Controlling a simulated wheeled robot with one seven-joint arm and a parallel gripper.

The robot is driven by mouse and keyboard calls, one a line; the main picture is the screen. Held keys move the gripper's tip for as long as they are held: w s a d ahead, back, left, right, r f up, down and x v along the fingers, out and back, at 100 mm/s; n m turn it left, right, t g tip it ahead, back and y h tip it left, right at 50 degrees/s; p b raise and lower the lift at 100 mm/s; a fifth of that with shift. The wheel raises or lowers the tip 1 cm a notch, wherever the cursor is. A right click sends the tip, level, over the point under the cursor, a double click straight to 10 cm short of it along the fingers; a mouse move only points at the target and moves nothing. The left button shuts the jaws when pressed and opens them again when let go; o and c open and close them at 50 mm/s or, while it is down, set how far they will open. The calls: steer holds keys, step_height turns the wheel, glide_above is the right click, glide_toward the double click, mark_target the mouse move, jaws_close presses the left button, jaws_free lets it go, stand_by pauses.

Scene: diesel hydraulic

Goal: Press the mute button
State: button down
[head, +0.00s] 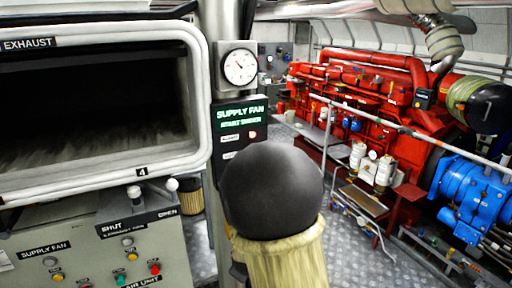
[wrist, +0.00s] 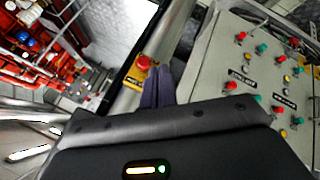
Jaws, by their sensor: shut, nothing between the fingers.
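My gripper (wrist: 158,78) shows in the wrist view as two dark fingers pressed together, shut and empty. It points up the picture, beside a red mushroom button (wrist: 143,62) on a yellow box. Whether they touch cannot be told. In the head view a black supply fan panel (head: 240,113) with green lettering hangs below a round gauge. It has a small red light or button (head: 252,134) and small white labels too blurred to read. Its lower part is hidden behind a dark rounded shape close to the camera. I cannot make out which button is marked mute. My gripper is not visible in the head view.
A grey control cabinet (wrist: 222,75) with several red, green and yellow buttons stands right of the fingers. In the head view an exhaust housing (head: 196,95) is at left, above a control box (head: 95,262). A red engine (head: 350,85) and a railing stand at right.

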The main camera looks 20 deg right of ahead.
steer(key=w+d+r+n+t+h+p, duration=0.3)
steer(key=w+d+r+n+h, duration=0.1)
steer(key=r, duration=0.6)
steer(key=w+d+r+n+t+h+p, duration=0.3)
steer(key=d+r+n+h, duration=0.3)
steer(key=r+n, duration=0.3)
steer(key=shift+w+d+r+n+t+h+p, duration=0.3)
steer(key=shift+w+d+r+t+h+p, duration=0.2)
steer(key=shift+p, duration=0.3)
steer(key=shift+a, duration=0.1)
steer(key=w, duration=0.8)
steer(key=shift+w, duration=0.35)
steer(key=shift+w+a+p, duration=0.15)
steer(key=shift+p, duration=0.3)
steer(key=shift+w, duration=0.25)
